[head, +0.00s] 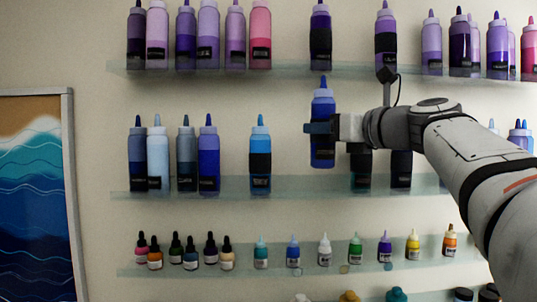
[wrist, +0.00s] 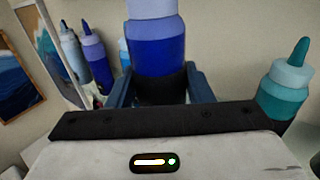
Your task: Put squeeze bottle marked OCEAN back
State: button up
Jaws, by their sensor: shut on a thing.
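A blue squeeze bottle (head: 323,104) with a lighter blue shoulder and pointed cap is held upright in my gripper (head: 322,128). It hangs in front of the middle glass shelf (head: 280,187), its base above the shelf's level. In the wrist view the blue bottle (wrist: 158,45) stands between the two fingers of my gripper (wrist: 158,88), which are shut on its dark lower band. No OCEAN lettering can be read on it. The middle shelf shows a gap between a light blue bottle with a dark band (head: 260,160) and a dark teal bottle (head: 360,172).
Several blue and grey bottles (head: 208,158) stand at the middle shelf's left. The upper shelf (head: 280,72) holds purple and pink bottles; the lower shelf (head: 330,268) holds small dropper bottles. A teal bottle (wrist: 286,90) stands close at right in the wrist view. A framed wave picture (head: 35,200) hangs left.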

jog(key=w+p, duration=0.2)
jog(key=w, duration=0.6)
jog(key=shift+s+f, duration=0.1)
jog(key=shift+f, duration=3.35)
jog(key=shift+f, duration=0.1)
jog(key=shift+f+b, duration=0.15)
jog(key=shift+b, duration=0.2)
jog(key=o, duration=0.9)
jog(key=shift+o, duration=0.2)
